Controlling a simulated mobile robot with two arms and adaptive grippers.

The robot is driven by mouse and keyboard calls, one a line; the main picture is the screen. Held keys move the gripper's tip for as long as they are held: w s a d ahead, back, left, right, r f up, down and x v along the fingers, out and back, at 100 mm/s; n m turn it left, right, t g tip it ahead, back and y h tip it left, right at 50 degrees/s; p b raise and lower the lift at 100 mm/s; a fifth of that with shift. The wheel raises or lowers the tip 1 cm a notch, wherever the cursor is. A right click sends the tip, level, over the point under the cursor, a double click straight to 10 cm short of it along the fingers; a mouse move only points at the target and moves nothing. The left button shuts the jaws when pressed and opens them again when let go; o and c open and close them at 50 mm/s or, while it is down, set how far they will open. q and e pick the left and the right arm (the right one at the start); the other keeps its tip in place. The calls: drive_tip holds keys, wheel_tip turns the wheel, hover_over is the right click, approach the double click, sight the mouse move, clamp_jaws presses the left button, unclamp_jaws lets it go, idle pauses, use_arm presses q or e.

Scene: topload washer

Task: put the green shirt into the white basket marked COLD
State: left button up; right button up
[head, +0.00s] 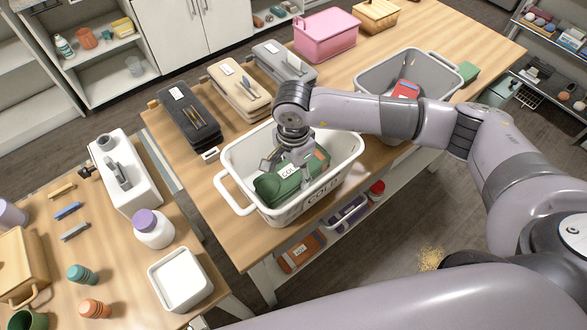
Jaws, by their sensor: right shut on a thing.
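The green shirt (278,187) is a folded bundle with a white label, at the left inside of the white basket marked COLD (322,198). My right gripper (288,160) reaches down into this basket and is shut on the green shirt. Its fingertips are partly hidden by the wrist and the cloth. I cannot tell whether the shirt rests on the basket floor. An orange-brown item (318,161) lies beside the shirt in the basket. My left gripper is not in view.
A second basket (440,70) with a red item stands to the right behind my right arm. Dark, beige and grey cases (186,118) line the table's back left. A pink box (327,36) stands farther back.

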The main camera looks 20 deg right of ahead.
drive_tip(key=shift+f, duration=0.15)
drive_tip(key=o, duration=1.4)
drive_tip(key=shift+r, duration=0.5)
wheel_tip(320, 180, up, 11)
drive_tip(key=b, duration=0.3)
drive_tip(key=shift+r, duration=0.2)
